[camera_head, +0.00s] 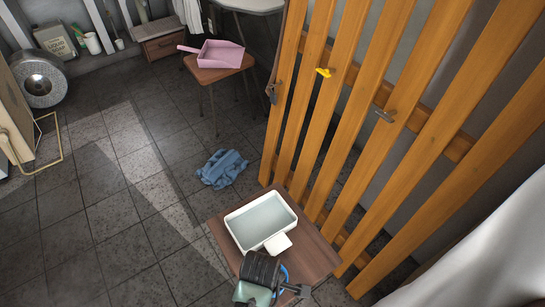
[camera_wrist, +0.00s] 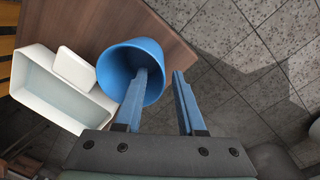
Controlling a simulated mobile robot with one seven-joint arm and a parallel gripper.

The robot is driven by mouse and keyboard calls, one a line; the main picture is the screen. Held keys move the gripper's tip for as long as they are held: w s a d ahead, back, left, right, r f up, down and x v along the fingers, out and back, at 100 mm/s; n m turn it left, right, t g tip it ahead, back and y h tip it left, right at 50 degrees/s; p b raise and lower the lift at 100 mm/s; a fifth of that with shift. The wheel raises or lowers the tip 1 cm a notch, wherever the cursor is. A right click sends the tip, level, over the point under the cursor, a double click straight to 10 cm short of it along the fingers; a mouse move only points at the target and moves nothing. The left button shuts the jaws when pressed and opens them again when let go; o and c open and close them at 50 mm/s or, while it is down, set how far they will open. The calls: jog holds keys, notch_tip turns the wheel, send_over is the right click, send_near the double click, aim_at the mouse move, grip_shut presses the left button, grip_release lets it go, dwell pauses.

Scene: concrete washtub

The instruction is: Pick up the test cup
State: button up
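A blue cup (camera_wrist: 128,72), which I take to be the test cup, stands on the brown wooden stool top at the upper middle of the wrist view, its open mouth facing the camera. My gripper (camera_wrist: 161,72) is open. Its left finger overlaps the inside of the cup's mouth and its right finger is outside the right rim, so the cup's near-right wall lies between them. I cannot tell whether either finger touches the wall. In the head view my wrist hides most of the cup; only a blue sliver (camera_head: 284,272) shows.
A white rectangular basin (camera_head: 262,222) with a tab stands beside the cup on the stool (camera_head: 312,255). A slatted wooden partition (camera_head: 345,110) rises close on the right. A blue cloth (camera_head: 222,169) lies on the tiled floor. A pink dustpan (camera_head: 214,53) sits on a farther stool.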

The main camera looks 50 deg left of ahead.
notch_tip(320, 180, down, 5)
jog(key=b, duration=0.2)
jog(key=shift+a+b, duration=0.1)
jog(key=shift+b, duration=0.25)
grip_shut()
